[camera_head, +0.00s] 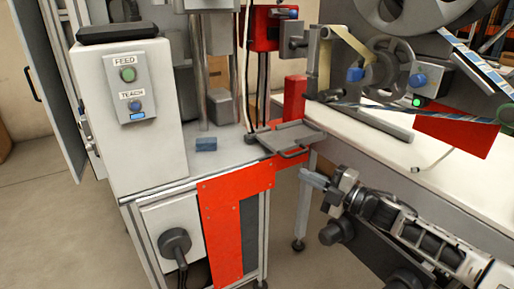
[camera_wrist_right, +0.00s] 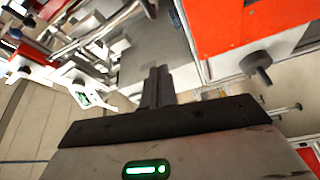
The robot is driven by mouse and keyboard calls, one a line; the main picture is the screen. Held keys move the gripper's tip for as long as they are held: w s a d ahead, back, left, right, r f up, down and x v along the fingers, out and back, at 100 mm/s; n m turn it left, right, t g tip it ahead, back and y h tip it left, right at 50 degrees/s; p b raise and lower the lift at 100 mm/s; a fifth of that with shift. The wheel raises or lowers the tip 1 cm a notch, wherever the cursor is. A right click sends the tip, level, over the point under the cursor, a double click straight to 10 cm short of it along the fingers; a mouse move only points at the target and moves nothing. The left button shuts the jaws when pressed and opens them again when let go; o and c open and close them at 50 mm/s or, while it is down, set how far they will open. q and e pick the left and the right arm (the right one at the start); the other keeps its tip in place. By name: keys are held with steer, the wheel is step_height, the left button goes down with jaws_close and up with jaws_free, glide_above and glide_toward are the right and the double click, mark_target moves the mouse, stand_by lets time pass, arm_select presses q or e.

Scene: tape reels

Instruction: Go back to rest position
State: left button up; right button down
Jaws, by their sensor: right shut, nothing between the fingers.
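My right gripper (camera_head: 312,179) reaches in from the lower right in the head view. It is in the air in front of the white table, below and in front of a small grey metal tray (camera_head: 292,136). In the right wrist view its two dark fingers (camera_wrist_right: 157,85) lie together, with nothing between them. My left gripper does not show in the head view.
A white FEED/TEACH box (camera_head: 150,155) stands at the left, with a small blue block (camera_head: 206,144) beside it. Reels (camera_head: 392,66) and printed tape stand over the white table (camera_head: 345,150) at the right. A red panel (camera_head: 222,230) hangs at the front. Open floor lies left.

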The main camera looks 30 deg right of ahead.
arm_select(q)
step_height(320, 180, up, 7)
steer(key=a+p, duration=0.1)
steer(key=p, duration=1)
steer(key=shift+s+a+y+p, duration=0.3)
steer(key=shift+p, duration=0.1)
arm_select(e)
steer(key=s+a+f+m+g+h, duration=0.2)
steer(key=s+a+f+m+g, duration=0.1)
steer(key=s+a+m, duration=0.6)
steer(key=s+a+f+m+g+h, duration=0.2)
steer(key=s+a+m, duration=0.7)
steer(key=a, duration=0.8)
steer(key=shift+f+g, duration=0.45)
steer(key=shift+g, duration=0.45)
steer(key=shift+a, duration=0.1)
